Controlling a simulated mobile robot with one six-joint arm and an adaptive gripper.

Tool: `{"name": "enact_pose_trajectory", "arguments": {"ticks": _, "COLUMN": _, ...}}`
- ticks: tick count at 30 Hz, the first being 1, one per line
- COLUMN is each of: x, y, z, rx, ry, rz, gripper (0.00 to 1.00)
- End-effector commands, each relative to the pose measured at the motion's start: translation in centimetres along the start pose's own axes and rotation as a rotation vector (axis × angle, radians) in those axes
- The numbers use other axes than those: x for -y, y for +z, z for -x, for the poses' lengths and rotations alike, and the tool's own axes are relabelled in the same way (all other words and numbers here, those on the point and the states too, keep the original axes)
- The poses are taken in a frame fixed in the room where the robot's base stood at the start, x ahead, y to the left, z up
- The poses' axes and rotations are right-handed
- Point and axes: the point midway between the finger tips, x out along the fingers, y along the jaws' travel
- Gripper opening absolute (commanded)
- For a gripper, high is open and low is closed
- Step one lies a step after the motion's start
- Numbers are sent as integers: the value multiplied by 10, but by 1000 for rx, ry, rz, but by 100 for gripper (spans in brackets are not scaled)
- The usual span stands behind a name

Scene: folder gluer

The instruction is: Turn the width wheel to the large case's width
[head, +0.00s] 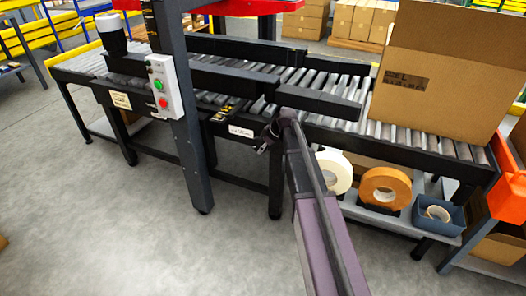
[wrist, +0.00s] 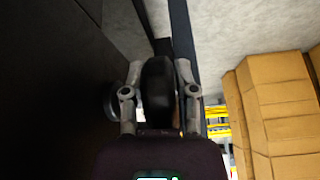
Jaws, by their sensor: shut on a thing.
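My gripper (head: 266,138) is at the front side rail of the roller conveyor. In the wrist view my gripper (wrist: 158,72) is shut on a dark rounded part, which I take to be the width wheel (wrist: 157,95), with one finger on each side. In the head view the wheel cannot be made out behind my arm and gripper. The large case (head: 440,75) is a brown cardboard box with a dark printed label, standing on the rollers at the right. A black guide bar (head: 318,101) lies over the rollers to the left of the case.
A dark post (head: 182,130) carries a control box (head: 164,86) with green and red buttons. Tape rolls (head: 385,190) and a blue bin (head: 436,215) sit on a shelf below the conveyor. The grey floor at the front left is clear.

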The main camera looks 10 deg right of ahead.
Motion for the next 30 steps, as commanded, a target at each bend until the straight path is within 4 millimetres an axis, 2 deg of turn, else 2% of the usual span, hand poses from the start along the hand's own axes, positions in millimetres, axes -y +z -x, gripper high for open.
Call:
{"name": "enact_pose_trajectory", "arguments": {"ticks": 1, "x": -2, "y": 4, "z": -4, "rx": -30, "ry": 2, "rz": -3, "gripper": 0}}
{"name": "enact_pose_trajectory", "arguments": {"ticks": 10, "x": -3, "y": 1, "z": -4, "rx": -166, "ry": -14, "rz": -4, "gripper": 0}}
{"name": "enact_pose_trajectory", "arguments": {"ticks": 24, "x": -4, "y": -1, "z": -3, "rx": -190, "ry": -16, "rz": -3, "gripper": 0}}
{"name": "enact_pose_trajectory", "arguments": {"ticks": 25, "x": -4, "y": -1, "z": -3, "rx": -190, "ry": -16, "rz": -3, "gripper": 40}}
{"name": "enact_pose_trajectory", "arguments": {"ticks": 28, "x": -3, "y": -1, "z": -3, "rx": -190, "ry": -18, "rz": -3, "gripper": 70}}
{"name": "enact_pose_trajectory", "arguments": {"ticks": 30, "x": -3, "y": -1, "z": -3, "rx": -190, "ry": -19, "rz": -2, "gripper": 72}}
